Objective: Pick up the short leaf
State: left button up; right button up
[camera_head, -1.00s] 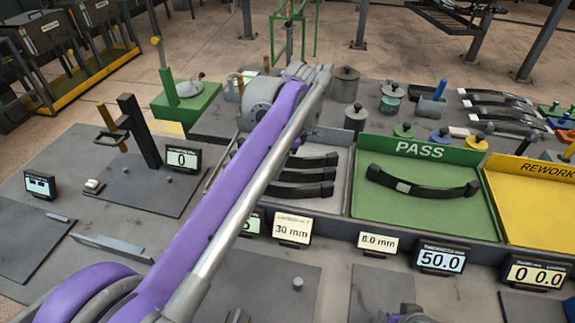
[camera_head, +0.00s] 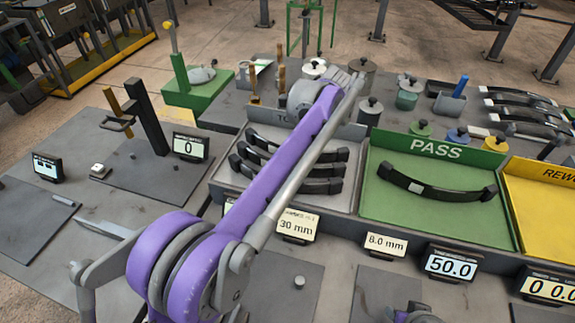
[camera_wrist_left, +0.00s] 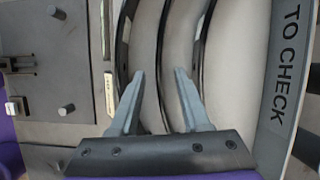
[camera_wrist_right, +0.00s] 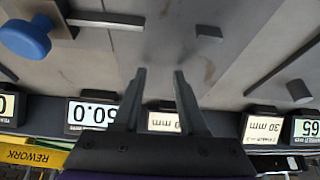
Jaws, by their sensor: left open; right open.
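Three dark curved leaves lie in the TO CHECK tray (camera_head: 225,180): a back leaf (camera_head: 262,143), a middle leaf (camera_head: 247,153) and a front leaf (camera_head: 320,187). My left arm crosses over them and hides parts. I cannot tell which is shortest. In the left wrist view my left gripper (camera_wrist_left: 160,72) is open and empty above the tray. The middle leaf (camera_wrist_left: 160,58) shows between its fingertips, apparently below them; the height gap is unclear. My right gripper (camera_wrist_right: 160,72) is open and empty, over the bench front near the displays.
Another dark leaf (camera_head: 455,193) with a pale label lies in the green PASS tray (camera_head: 400,215). The yellow REWORK tray (camera_head: 545,215) is to its right. Several leaves (camera_head: 520,105) lie at the back right. Weights and pots stand behind the trays. Displays (camera_head: 450,265) line the front.

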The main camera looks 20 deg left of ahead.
pick_arm(q)
jog(key=x, duration=0.3)
jog(key=shift+f, duration=0.25)
grip_shut()
dwell(1.2)
